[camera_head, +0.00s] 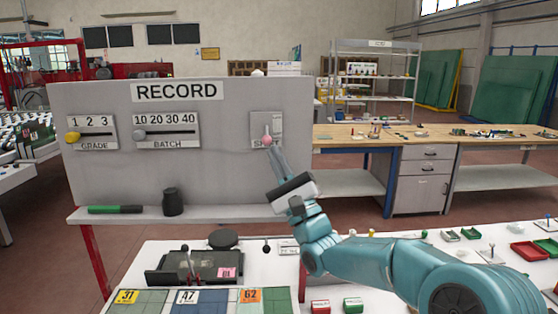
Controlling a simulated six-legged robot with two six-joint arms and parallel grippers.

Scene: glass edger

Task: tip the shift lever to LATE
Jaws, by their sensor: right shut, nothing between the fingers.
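The shift lever (267,141) has a pink knob and sits on a small grey plate labelled SHIFT (276,122) at the right of the grey RECORD panel (178,91). My right gripper (271,150) is shut and empty, with its fingertips at the knob, just below it. I cannot tell whether they touch. The arm and fingers cover part of the plate, and no LATE marking can be read. My left gripper is not in view.
A yellow-knobbed GRADE slider (73,137) and a BATCH slider (140,135) are left on the panel. The white table (150,250) below holds a black device and colored cards.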

